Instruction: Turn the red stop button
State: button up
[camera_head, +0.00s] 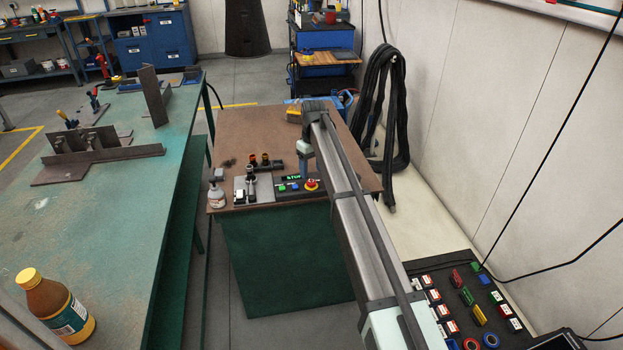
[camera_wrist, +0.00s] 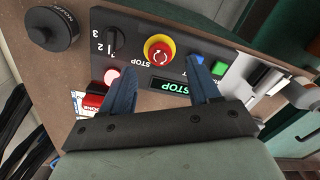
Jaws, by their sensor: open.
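The red stop button (camera_wrist: 160,53) is a round red mushroom knob with white arrows in a yellow ring. In the wrist view it is on a black control panel (camera_wrist: 130,58), with STOP printed near it. In the head view the button (camera_head: 311,185) shows at the panel's right end on the brown-topped bench. My gripper (camera_wrist: 162,67) is open and empty. Its two blue fingers are spread, one toward each side of the button, with the tips apart from it in the picture. In the head view my gripper (camera_head: 304,158) is above the panel, partly hidden by my arm.
Near the button are a green-lit STOP display (camera_wrist: 178,85), a blue button (camera_wrist: 197,60), a green button (camera_wrist: 219,69), a 1-2-3 selector (camera_wrist: 115,40), and a glowing red lamp (camera_wrist: 112,77).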

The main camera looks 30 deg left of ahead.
aim_at(311, 181)
jog(key=shift+f, duration=2.35)
jog(key=c, duration=1.1)
